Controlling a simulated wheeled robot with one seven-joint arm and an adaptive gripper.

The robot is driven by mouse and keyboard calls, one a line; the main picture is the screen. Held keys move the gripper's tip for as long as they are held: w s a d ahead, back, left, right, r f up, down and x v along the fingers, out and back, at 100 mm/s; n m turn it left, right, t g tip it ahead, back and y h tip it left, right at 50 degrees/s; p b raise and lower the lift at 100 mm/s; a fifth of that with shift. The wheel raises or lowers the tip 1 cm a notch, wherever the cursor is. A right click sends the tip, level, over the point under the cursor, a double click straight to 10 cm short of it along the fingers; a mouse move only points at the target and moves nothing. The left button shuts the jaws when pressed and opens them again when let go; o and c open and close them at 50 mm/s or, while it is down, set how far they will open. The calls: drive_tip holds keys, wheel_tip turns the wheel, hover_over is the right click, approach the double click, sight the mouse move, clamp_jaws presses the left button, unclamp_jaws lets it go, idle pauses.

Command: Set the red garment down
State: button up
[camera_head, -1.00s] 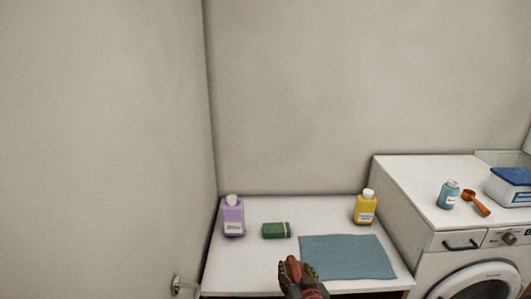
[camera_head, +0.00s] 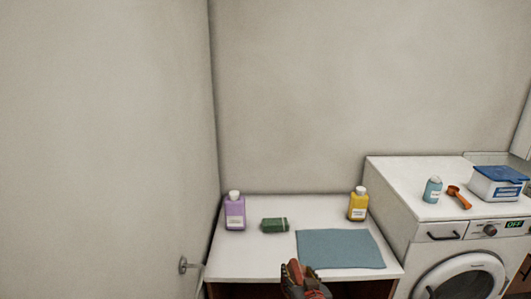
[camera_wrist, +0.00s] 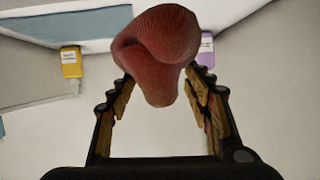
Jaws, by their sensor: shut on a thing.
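The red garment (camera_wrist: 160,45) is a bunched, ribbed bundle between the fingers of my gripper (camera_wrist: 160,88) in the wrist view. My gripper is shut on it. In the head view my gripper (camera_head: 304,273) is at the front edge of the white table, just below the blue cloth, and the red garment (camera_head: 294,269) shows as a small bit at its tip. The blue cloth (camera_head: 340,248) lies flat on the right part of the white table (camera_head: 240,262). I cannot tell whether the garment touches anything below it.
A purple bottle (camera_head: 235,212), a green block (camera_head: 274,225) and a yellow bottle (camera_head: 358,205) stand along the table's back. A washing machine (camera_head: 395,195) at right carries a blue bottle (camera_head: 432,190), an orange scoop (camera_head: 458,197) and a blue-lidded box (camera_head: 497,184). The table's left front is clear.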

drive_tip(key=d+f, duration=0.1)
drive_tip(key=f, duration=0.2)
drive_tip(key=s+d+f, duration=0.1)
drive_tip(key=f, duration=0.2)
drive_tip(key=d+f, duration=0.2)
drive_tip(key=f, duration=0.2)
drive_tip(key=shift+s, duration=0.25)
drive_tip(key=shift+m+h, duration=0.7)
drive_tip(key=shift+h, duration=0.1)
drive_tip(key=s+d+f, duration=0.1)
drive_tip(key=f, duration=0.2)
drive_tip(key=s+d+f, duration=0.2)
drive_tip(key=f, duration=0.2)
drive_tip(key=s+d+f, duration=0.1)
drive_tip(key=d+f, duration=0.1)
drive_tip(key=f, duration=0.1)
drive_tip(key=shift+s+d+f, duration=0.15)
drive_tip(key=shift+s, duration=0.1)
